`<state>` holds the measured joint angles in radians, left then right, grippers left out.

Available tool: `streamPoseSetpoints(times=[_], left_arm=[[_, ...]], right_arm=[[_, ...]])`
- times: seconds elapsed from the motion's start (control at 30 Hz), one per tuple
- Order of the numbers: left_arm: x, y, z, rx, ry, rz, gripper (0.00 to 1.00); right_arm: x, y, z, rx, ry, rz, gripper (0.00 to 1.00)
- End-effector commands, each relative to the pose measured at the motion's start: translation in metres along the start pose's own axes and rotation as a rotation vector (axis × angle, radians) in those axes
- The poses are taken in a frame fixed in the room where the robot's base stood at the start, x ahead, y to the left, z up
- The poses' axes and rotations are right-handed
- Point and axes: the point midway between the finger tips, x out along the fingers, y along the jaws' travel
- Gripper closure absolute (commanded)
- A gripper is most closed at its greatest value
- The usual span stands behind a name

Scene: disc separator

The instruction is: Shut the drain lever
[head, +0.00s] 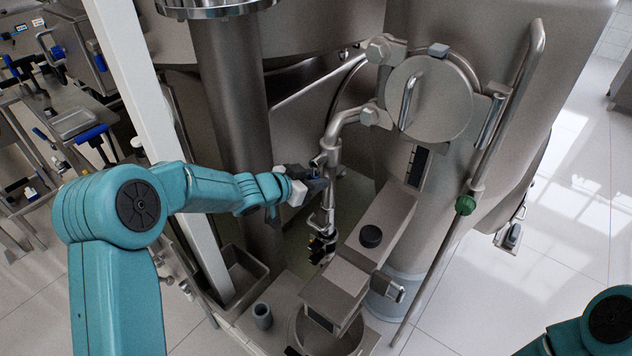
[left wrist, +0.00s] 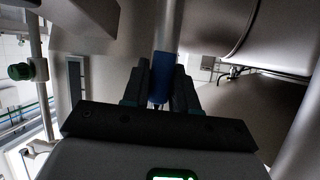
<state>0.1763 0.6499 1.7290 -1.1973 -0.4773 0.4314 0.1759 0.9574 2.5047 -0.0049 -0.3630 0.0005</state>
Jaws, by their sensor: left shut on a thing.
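The drain lever shows as a blue handle (left wrist: 158,91) between the dark fingers of my left gripper (left wrist: 160,75) in the left wrist view. In the head view my left gripper (head: 318,180) is shut on it beside the vertical steel drain pipe (head: 327,197). The fingers hide most of the lever there, so its exact angle on the valve cannot be told. My right gripper is out of view; only a teal piece of my right arm shows at the bottom right corner.
The large steel separator body has a round hatch (head: 430,98) right of the pipe. A thin rod with a green knob (head: 465,205) slants down its front. A white post (head: 150,85) stands behind my left arm. Open tiled floor (head: 560,260) lies at the right.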

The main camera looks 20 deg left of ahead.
Motion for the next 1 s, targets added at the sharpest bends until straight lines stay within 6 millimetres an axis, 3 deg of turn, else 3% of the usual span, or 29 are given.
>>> streamPoseSetpoints(times=[0.47, 1.0], left_arm=[[-0.002, -0.02, 0.004, 0.356, -0.07, -0.15, 1.0], [-0.011, -0.035, -0.009, 0.819, -0.168, -0.343, 1.0]], right_arm=[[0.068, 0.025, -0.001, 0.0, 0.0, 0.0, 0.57], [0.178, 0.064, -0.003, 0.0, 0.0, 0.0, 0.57]])
